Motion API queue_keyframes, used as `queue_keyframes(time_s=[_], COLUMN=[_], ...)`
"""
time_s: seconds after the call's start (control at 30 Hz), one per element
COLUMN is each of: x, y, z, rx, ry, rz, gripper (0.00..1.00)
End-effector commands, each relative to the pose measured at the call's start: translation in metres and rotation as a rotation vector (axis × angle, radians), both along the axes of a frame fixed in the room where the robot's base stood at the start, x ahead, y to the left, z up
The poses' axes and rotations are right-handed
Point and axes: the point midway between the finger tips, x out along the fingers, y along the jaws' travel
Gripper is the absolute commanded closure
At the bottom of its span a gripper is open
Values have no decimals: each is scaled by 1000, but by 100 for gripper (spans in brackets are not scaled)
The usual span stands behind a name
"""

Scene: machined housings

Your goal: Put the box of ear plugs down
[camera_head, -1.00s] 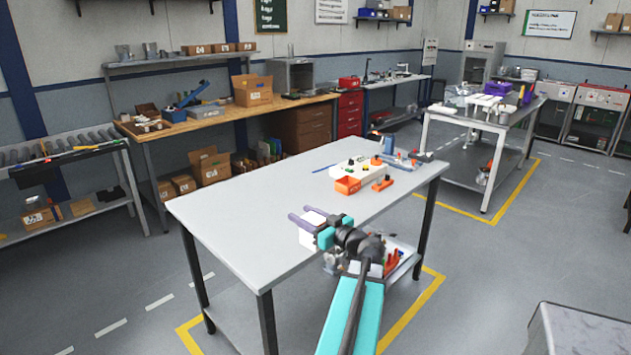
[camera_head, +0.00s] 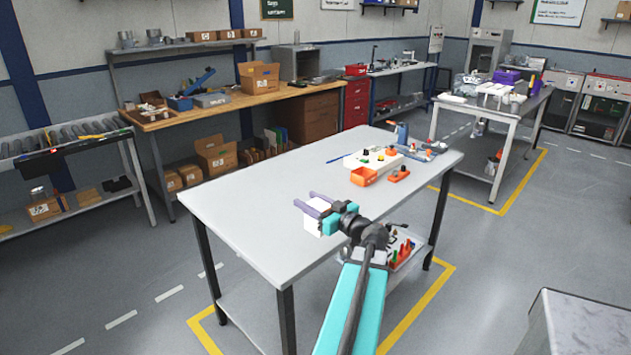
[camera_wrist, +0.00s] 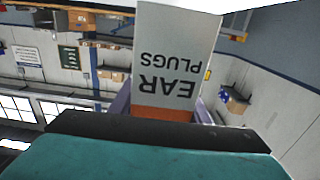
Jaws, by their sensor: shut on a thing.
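The box of ear plugs (camera_wrist: 172,65) is white with an orange band and grey lettering that reads upside down in the wrist view. It also shows as a small white block (camera_head: 318,222) in the head view. My gripper (camera_head: 312,205) is shut on it, with a purple finger on either side. The box is at the near right part of the grey table (camera_head: 250,215). I cannot tell whether its underside touches the top or hangs just above it.
An orange bin (camera_head: 364,177), a white panel with knobs (camera_head: 374,158) and an orange part (camera_head: 399,175) stand toward the table's far right end. The left and middle of the tabletop are clear. A tray of parts (camera_head: 402,248) sits on the shelf below.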

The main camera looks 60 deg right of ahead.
Motion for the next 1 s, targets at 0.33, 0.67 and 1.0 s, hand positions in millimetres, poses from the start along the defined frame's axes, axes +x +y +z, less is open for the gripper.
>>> queue_keyframes(time_s=[0.33,0.67,1.0], x=[49,101,135], y=[-18,-37,-49], z=[-2,-7,-12], rx=[1,2,1], ry=[0,-1,0], rz=[4,4,3], gripper=[84,84,84])
